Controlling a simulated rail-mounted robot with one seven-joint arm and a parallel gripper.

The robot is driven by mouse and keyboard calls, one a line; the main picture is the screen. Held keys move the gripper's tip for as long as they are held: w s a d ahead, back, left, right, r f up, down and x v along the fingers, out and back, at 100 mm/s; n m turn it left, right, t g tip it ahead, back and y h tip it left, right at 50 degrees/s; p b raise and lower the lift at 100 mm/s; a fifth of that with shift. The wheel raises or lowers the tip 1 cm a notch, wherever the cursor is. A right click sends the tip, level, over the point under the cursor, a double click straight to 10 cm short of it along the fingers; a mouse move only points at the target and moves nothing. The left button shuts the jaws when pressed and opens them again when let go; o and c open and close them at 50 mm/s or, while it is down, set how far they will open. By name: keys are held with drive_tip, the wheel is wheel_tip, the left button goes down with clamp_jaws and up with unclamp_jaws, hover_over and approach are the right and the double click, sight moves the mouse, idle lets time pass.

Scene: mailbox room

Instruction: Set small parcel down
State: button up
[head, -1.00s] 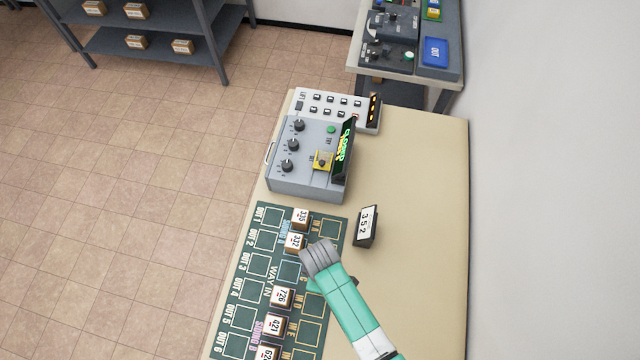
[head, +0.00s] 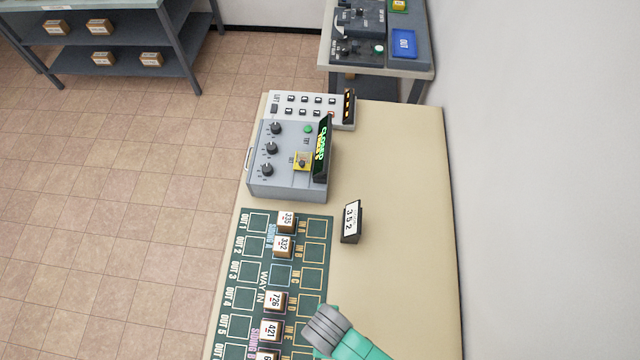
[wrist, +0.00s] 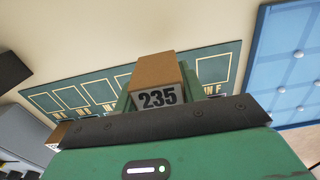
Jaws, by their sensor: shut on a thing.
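My gripper (head: 328,325) is over the right column of the green mat (head: 312,225), near the IN E square, in the head view. In the wrist view my gripper (wrist: 157,105) is shut on a small brown parcel (wrist: 155,70) with a white label 235. The parcel stands in front of the mat's row of outlined squares (wrist: 100,90), beside the square labelled IN F. I cannot tell whether it touches the mat. The parcel is hidden by my gripper in the head view.
Labelled parcels, 335 (head: 287,221), 332 (head: 283,246), 726 (head: 274,300) and 421 (head: 271,330), sit on the mat's middle column. A 352 sign (head: 351,221) and a grey control box (head: 285,160) stand nearby. A blue studded panel (wrist: 290,65) is at right in the wrist view.

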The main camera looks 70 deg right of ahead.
drive_tip(key=shift+s+a, duration=0.4)
drive_tip(key=shift+a, duration=0.1)
